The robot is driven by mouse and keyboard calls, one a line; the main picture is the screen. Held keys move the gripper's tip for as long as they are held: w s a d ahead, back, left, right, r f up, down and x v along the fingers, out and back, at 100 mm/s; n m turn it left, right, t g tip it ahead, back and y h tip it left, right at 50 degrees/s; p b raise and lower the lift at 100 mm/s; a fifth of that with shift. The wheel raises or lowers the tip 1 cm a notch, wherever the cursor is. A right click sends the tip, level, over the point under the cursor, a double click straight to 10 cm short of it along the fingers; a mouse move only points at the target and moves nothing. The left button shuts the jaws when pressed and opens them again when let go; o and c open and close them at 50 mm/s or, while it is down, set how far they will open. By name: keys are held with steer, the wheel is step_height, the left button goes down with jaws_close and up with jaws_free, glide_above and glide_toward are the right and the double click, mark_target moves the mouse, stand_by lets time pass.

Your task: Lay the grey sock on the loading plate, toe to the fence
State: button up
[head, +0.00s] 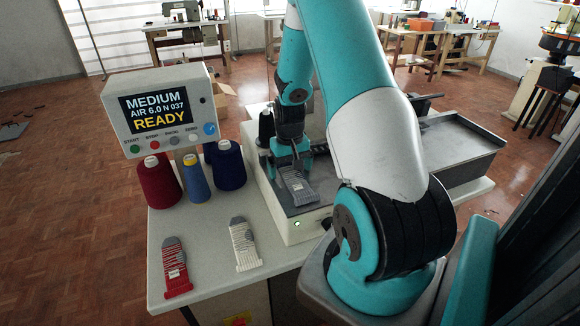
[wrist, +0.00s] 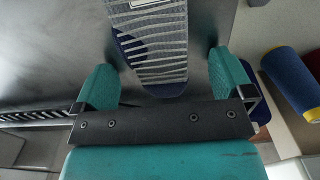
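The grey sock (head: 298,187) lies flat on the metal loading plate (head: 325,180), its dark toe end under my gripper and its cuff toward the near edge. In the wrist view the striped sock (wrist: 152,52) shows between the fingers, with a dark heel patch and part of a white label. My gripper (head: 291,161) is low over the toe end. Its teal fingers, also in the wrist view (wrist: 166,82), stand apart with a gap on each side of the sock. I cannot clearly make out the fence or whether the toe touches it.
A red sock (head: 175,268) and a white-grey sock (head: 243,244) lie on the white table (head: 208,262). Red (head: 158,182), light blue (head: 196,178) and dark blue (head: 229,167) thread cones stand left of the machine. A control box (head: 160,108) behind them reads READY.

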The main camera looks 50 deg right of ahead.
mark_target(290, 172)
step_height(290, 172, up, 12)
steer(key=b, duration=0.2)
steer(key=w+a+r+n, duration=0.2)
steer(key=a+r+n, duration=0.15)
steer(key=a, duration=0.65)
steer(key=s+a+r+n+t+y, duration=0.1)
steer(key=s+a+r+n, duration=0.1)
steer(key=a, duration=0.6)
steer(key=s+a+r+n+y, duration=0.1)
steer(key=s+a+r+n, duration=0.15)
steer(key=a, duration=0.55)
steer(key=s+a+r+n+y, duration=0.1)
steer(key=s+a+n, duration=0.1)
steer(key=s+a, duration=0.4)
steer(key=s+a+r+n+g+y, duration=0.1)
steer(key=s+a+n, duration=0.2)
steer(key=s+a, duration=0.3)
steer(key=shift+s+a+r, duration=0.15)
steer(key=shift+s+r, duration=0.15)
steer(key=shift+s, duration=0.05)
